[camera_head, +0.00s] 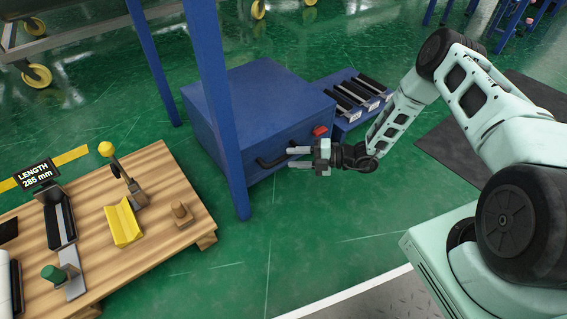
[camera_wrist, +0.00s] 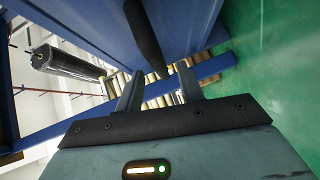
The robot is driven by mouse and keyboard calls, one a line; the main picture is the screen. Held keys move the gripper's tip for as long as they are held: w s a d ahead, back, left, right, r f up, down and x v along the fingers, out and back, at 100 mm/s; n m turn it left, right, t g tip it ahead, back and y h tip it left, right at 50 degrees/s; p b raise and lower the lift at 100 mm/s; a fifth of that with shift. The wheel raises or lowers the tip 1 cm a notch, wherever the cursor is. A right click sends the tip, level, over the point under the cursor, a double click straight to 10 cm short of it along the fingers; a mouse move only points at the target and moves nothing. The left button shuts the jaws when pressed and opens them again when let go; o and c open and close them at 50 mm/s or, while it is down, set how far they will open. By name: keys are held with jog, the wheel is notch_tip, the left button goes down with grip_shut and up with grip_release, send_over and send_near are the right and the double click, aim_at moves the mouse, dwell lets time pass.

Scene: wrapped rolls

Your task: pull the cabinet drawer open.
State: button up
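The blue cabinet (camera_head: 245,98) stands on the green floor, behind a blue post. Its drawer front faces my arm and looks closed, with a dark bar handle (camera_head: 270,161) on it. My gripper (camera_head: 291,158) is at the right end of this handle, fingers pointing left at the cabinet. In the wrist view, the two fingers of my gripper (camera_wrist: 160,88) are spread apart, with the dark handle (camera_wrist: 145,35) running down toward the gap between them. No grip on the handle shows. I cannot tell whether the fingertips reach around it.
A red part (camera_head: 320,130) sits at the cabinet's right edge. A blue rack (camera_head: 357,97) with dark bars stands behind it. The blue post (camera_head: 222,110) rises close to the left of the handle. A wooden bench (camera_head: 165,235) with fixtures is at lower left. Floor before the cabinet is clear.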

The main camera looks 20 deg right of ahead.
aim_at(287, 158)
jog(key=shift+b+x, duration=0.7)
jog(key=shift+x, duration=1.4)
jog(key=shift+c, duration=0.4)
grip_shut()
jog(key=s+d+p, duration=0.4)
jog(key=s+p, duration=0.1)
jog(key=s, duration=0.8)
jog(key=s+d+p, duration=0.4)
jog(key=s+p, duration=0.2)
jog(key=s, duration=0.8)
jog(key=shift+d, duration=0.4)
jog(key=shift+s, duration=0.1)
jog(key=shift+o, duration=0.4)
grip_release()
